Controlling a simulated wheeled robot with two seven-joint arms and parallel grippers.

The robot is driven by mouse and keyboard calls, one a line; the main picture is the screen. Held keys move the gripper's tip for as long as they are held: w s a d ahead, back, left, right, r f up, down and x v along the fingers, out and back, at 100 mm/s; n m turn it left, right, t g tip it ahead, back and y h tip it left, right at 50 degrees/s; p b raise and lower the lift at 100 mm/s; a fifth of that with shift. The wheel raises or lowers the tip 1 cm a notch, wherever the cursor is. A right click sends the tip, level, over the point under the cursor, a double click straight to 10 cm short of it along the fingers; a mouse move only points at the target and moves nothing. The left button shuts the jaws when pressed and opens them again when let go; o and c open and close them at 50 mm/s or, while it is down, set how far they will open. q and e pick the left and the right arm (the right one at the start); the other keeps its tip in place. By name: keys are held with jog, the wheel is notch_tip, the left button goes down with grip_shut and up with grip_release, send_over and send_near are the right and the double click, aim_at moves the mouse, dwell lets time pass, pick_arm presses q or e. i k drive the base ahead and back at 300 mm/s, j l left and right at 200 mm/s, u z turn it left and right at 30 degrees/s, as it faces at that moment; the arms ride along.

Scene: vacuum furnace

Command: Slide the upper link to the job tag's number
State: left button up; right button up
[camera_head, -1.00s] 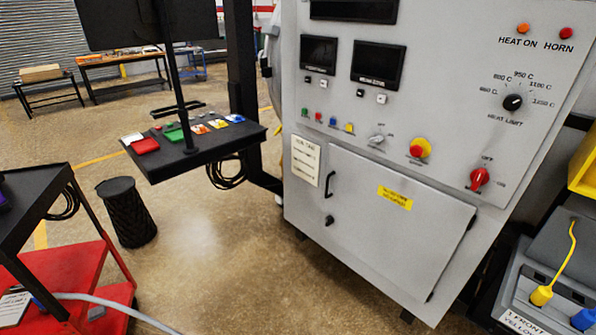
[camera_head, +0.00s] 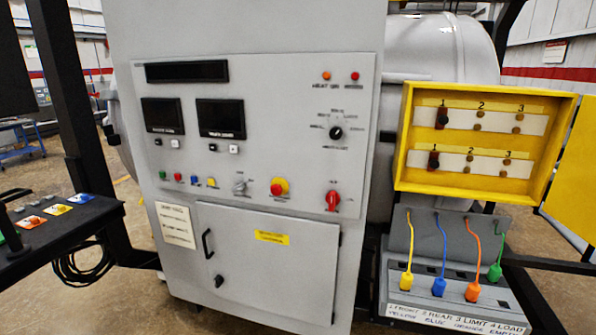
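The upper link (camera_head: 441,118) is a small dark piece on the upper white strip (camera_head: 540,124) inside the open yellow box (camera_head: 402,140). It sits at the left end, below the number 1; the numbers 2 and 3 mark round studs further right. A similar lower link (camera_head: 433,160) sits at position 1 of the lower strip. A cream paper tag (camera_head: 176,225), possibly the job tag, is on the grey cabinet's lower left front. Its printed lines are too small to read. Neither of my grippers is in view.
The grey cabinet (camera_head: 250,130) has screens, buttons and knobs. Below the yellow box stands a grey unit (camera_head: 400,235) with yellow, blue, orange and green plugs. The box's yellow door (camera_head: 578,175) is swung open to the right. A black shelf (camera_head: 75,215) juts in at left.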

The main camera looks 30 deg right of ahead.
aim_at(442, 119)
jog(key=z, duration=1.7)
